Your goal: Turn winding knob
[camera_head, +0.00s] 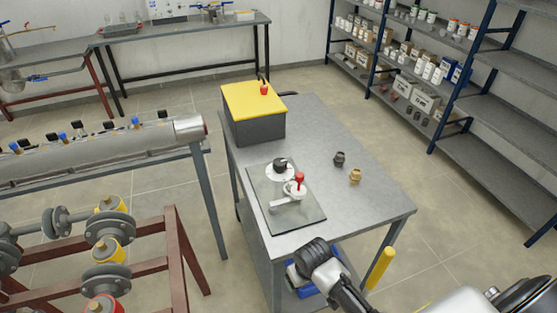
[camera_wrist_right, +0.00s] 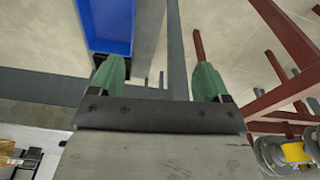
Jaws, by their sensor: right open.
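On the grey table (camera_head: 330,160), a dark flat plate (camera_head: 308,219) carries a small white device (camera_head: 290,199) with a red upright knob (camera_head: 300,179). A black knob on a white round base (camera_head: 280,163) sits just behind it. I cannot tell which of them is the winding knob. My right arm comes in from the bottom right, in front of the table's near edge. In the right wrist view my right gripper (camera_wrist_right: 157,82) has its two green fingers wide apart, with nothing between them. It is apart from the device. My left gripper is not in view.
A grey box with a yellow lid (camera_head: 254,98) stands at the table's back left. A dark fitting (camera_head: 339,159) and a brass fitting (camera_head: 355,176) lie right of the plate. A blue bin (camera_wrist_right: 107,25) is below the table. Pipework on a red frame stands left; shelves stand right.

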